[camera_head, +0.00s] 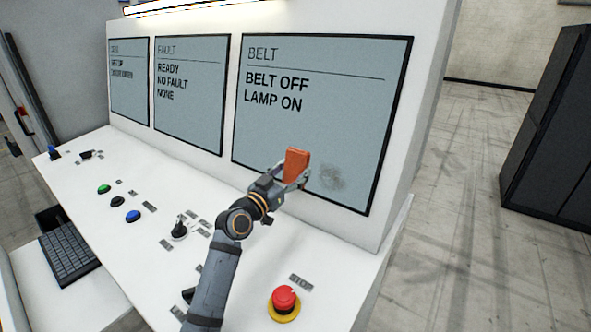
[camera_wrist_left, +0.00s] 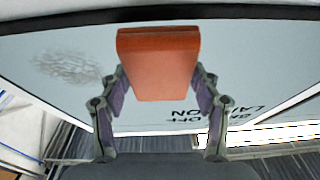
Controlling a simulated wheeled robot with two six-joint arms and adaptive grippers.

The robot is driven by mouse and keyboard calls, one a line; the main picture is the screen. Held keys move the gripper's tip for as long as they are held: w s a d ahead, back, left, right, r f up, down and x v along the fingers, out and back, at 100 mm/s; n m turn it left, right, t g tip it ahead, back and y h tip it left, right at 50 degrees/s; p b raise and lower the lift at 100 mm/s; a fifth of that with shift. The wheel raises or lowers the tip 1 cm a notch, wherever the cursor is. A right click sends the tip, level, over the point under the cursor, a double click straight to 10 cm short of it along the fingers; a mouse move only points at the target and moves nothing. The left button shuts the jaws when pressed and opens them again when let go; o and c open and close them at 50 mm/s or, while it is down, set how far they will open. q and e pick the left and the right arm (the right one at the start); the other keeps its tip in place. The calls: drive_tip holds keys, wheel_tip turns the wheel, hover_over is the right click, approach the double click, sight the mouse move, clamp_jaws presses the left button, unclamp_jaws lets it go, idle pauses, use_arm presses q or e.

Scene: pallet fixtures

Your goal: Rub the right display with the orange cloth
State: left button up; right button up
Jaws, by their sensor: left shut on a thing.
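The right display (camera_head: 325,110) reads BELT, BELT OFF, LAMP ON. A grey smudge (camera_head: 332,177) is on its lower right part, and the smudge also shows in the left wrist view (camera_wrist_left: 68,66). My left gripper (camera_head: 290,182) is shut on the orange cloth (camera_head: 297,164), which looks like a folded block. The cloth is in front of the display's lower middle, just left of the smudge in the head view. In the left wrist view the cloth (camera_wrist_left: 158,62) sits between both fingers. I cannot tell whether it touches the screen. My right gripper is not in view.
A white console desk (camera_head: 250,265) lies below the displays with buttons, a joystick (camera_head: 180,229) and a red stop button (camera_head: 284,299). Two more displays stand left, including FAULT (camera_head: 190,95). A keyboard (camera_head: 69,254) is at lower left. A black cabinet (camera_head: 555,130) stands right.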

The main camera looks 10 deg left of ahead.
sight(291, 166)
use_arm(q)
drive_tip(key=shift+s+a+f+p, duration=0.15)
drive_tip(key=shift+a+f+p, duration=0.2)
drive_tip(key=shift+a, duration=0.35)
drive_tip(key=s, duration=0.2)
drive_tip(key=r, duration=0.1)
drive_tip(key=shift+s+a+p, duration=0.25)
drive_tip(key=shift+s+p, duration=0.1)
drive_tip(key=shift+s, duration=0.05)
drive_tip(key=shift+s+r, duration=0.15)
drive_tip(key=shift+s, duration=0.15)
drive_tip(key=shift+w, duration=0.25)
drive_tip(key=shift+a, duration=0.1)
drive_tip(key=s, duration=0.2)
drive_tip(key=s+a+p, duration=0.1)
drive_tip(key=shift+r, duration=0.35)
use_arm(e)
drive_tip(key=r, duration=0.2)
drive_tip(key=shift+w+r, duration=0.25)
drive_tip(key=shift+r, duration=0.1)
use_arm(q)
drive_tip(key=shift+w, duration=0.15)
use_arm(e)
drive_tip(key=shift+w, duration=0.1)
